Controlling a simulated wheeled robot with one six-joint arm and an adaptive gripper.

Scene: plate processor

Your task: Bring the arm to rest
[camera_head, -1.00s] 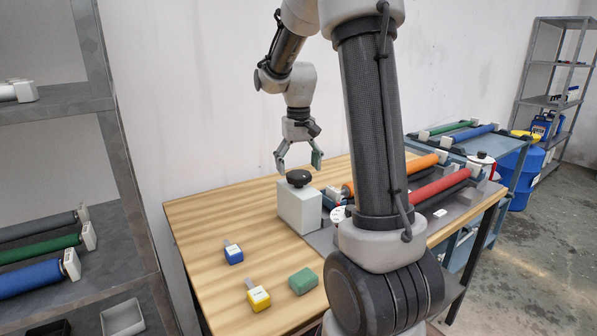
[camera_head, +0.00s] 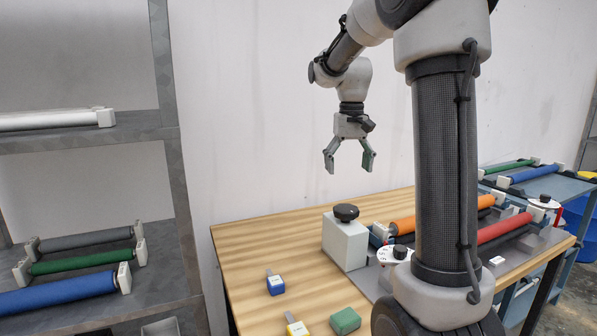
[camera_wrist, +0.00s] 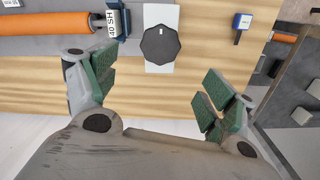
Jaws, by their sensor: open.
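My gripper (camera_head: 349,161) is open and empty. In the head view it hangs pointing down above the back of the wooden table (camera_head: 250,243), above a white block with a black knob (camera_head: 345,242), and is clear of it. In the wrist view my gripper (camera_wrist: 160,95) has its green-padded fingers spread apart, with the black knob (camera_wrist: 160,44) beyond the gap between them. My arm is bent, its upper links rising at the right of the head view.
Orange (camera_head: 445,215) and red (camera_head: 504,228) rollers lie on the table's machine. A shelf (camera_head: 85,140) with rollers stands left.

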